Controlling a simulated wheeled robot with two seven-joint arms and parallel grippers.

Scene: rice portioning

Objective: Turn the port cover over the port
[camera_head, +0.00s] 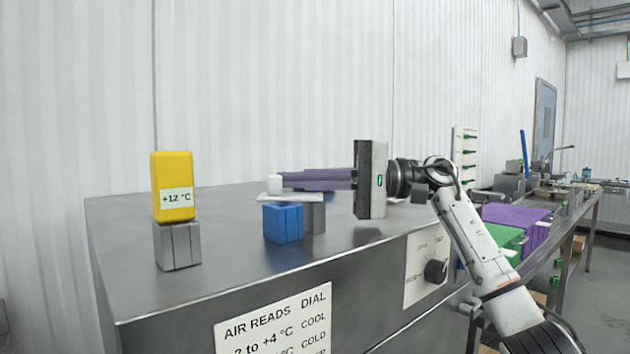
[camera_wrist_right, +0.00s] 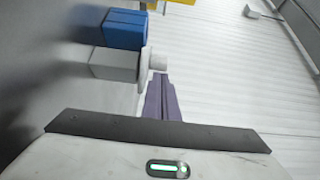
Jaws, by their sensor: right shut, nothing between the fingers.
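The port cover looks to be a thin white plate (camera_head: 292,197) with a short white knob (camera_head: 274,183) standing on it. It lies above a blue block (camera_head: 283,223) and a grey block (camera_head: 315,217) on the steel cabinet top. It also shows in the right wrist view, where the knob (camera_wrist_right: 158,62) is just ahead of the fingertips. My right gripper (camera_head: 284,180) has purple fingers, shut and empty, reaching left over the plate. Its tips are beside the knob; I cannot tell whether they touch it. The port opening is not clearly visible. My left gripper is not in view.
A yellow +12 °C box (camera_head: 173,187) stands on a grey block (camera_head: 177,246) at the left of the cabinet top (camera_head: 225,290). A dial (camera_head: 436,271) and an instruction sign (camera_head: 275,325) are on the front face. The top between the blocks is clear.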

